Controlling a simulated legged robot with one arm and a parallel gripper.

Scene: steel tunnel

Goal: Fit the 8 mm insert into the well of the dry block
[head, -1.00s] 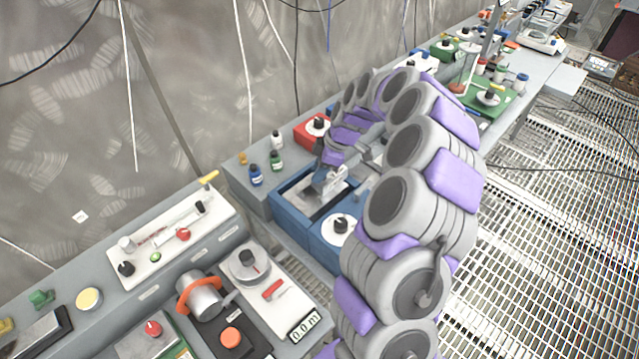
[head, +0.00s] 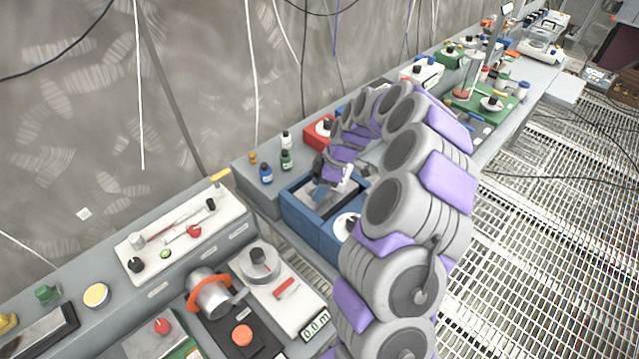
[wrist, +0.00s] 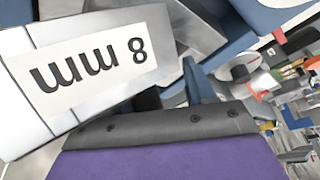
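The dry block (head: 327,236) is a blue box with an open grey well (head: 308,202), at the middle of the head view. My gripper (head: 328,186) reaches down over its far right part. The 8 mm insert (wrist: 98,68) is a silvery metal block with a white label reading "8 mm" upside down. It fills the upper left of the wrist view, tilted in the picture and right at my gripper, which appears shut on it. Its lower end and the fingertips are hidden, so I cannot tell whether it touches the well.
A red box (head: 319,133) stands behind the dry block. Small bottles, including a blue one (head: 266,173), stand at its back left. A white plate with a dial (head: 259,262) lies on the front bench.

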